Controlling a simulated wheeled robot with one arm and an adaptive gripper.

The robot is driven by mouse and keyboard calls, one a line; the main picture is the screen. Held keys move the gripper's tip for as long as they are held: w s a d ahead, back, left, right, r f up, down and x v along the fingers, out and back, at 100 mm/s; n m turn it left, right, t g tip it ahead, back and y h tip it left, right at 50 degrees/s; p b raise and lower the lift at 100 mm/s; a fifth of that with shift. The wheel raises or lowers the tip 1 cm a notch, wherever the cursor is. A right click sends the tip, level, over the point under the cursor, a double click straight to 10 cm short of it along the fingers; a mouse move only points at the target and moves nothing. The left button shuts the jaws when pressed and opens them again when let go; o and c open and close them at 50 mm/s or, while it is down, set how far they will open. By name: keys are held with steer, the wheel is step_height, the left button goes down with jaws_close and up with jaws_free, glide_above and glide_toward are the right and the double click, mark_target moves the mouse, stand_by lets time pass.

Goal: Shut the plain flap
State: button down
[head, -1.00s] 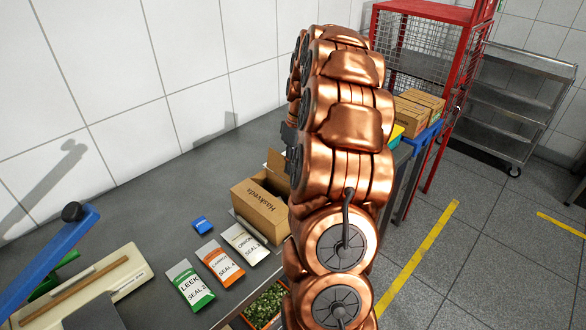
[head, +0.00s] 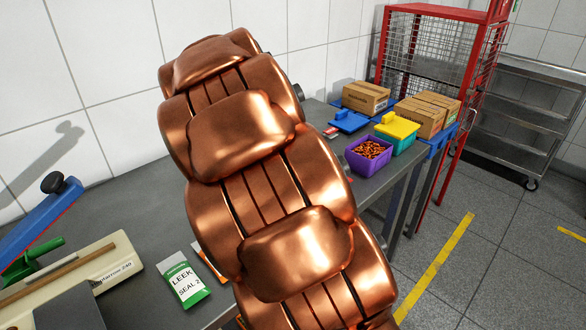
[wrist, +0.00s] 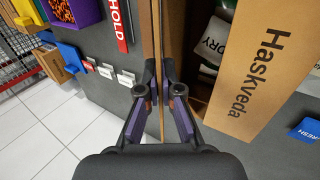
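A cardboard box marked Haskveda (wrist: 260,65) stands open in the wrist view, with white-labelled packets (wrist: 212,50) inside. A thin brown panel (wrist: 152,30), seen nearly edge-on, runs along the left of the opening; it looks like a plain flap. My gripper (wrist: 160,85) has its two fingers close together at this panel, with a narrow brown strip showing between them. Whether the fingers press on it is not clear. In the head view my copper arm hides the box and my gripper.
A grey bench carries a leek seal packet (head: 184,285), a sealer with a blue arm (head: 40,220), a purple bin (head: 368,157), a teal bin with a yellow lid (head: 397,130) and cartons (head: 366,97). A red HOLD sign (wrist: 118,22) lies near the box.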

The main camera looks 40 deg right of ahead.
steer(key=shift+a+f+h+b, duration=0.35)
steer(key=shift+f+h+b, duration=0.15)
steer(key=shift+h+b, duration=0.45)
steer(key=h+b, duration=0.1)
steer(key=b, duration=0.1)
steer(key=a+f+h+b, duration=0.1)
steer(key=h+b, duration=0.3)
steer(key=shift+a+f+b, duration=0.2)
steer(key=shift+a+b, duration=0.05)
steer(key=shift+b, duration=0.1)
steer(key=c, duration=1.7)
jaws_free()
steer(key=v, duration=1.2)
steer(key=shift+a+f, duration=0.15)
